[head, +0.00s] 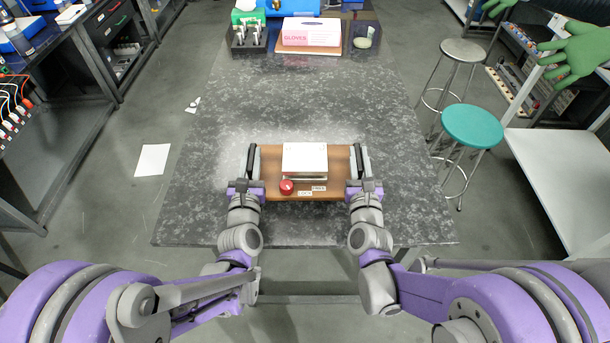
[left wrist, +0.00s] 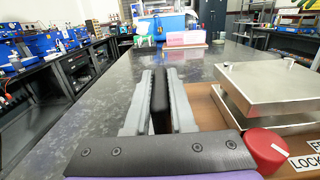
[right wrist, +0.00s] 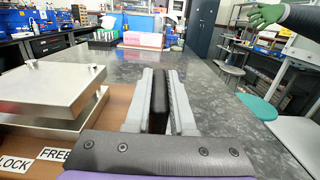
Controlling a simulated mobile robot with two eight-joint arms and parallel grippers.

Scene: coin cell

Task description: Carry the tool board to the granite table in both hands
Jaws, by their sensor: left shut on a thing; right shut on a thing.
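The tool board (head: 335,192) is a brown wooden board with a silver metal block (head: 304,158), a red knob (head: 287,187) and LOCK and FREE labels. It is level over the near part of the granite table (head: 230,110); I cannot tell whether it touches the top. My left gripper (head: 252,162) is shut on a black handle at the board's left end. My right gripper (head: 358,162) is shut on the matching handle at the right end. The left wrist view shows the dark handle between the left fingers (left wrist: 160,95), and the right wrist view shows the right fingers (right wrist: 159,95) likewise.
A glove box (head: 311,31), a black rack (head: 249,38) and a small jar (head: 363,38) stand at the table's far end. The granite between is clear. A teal stool (head: 472,126) and a grey stool (head: 463,52) stand at right. Green-gloved hands (head: 580,50) show at upper right.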

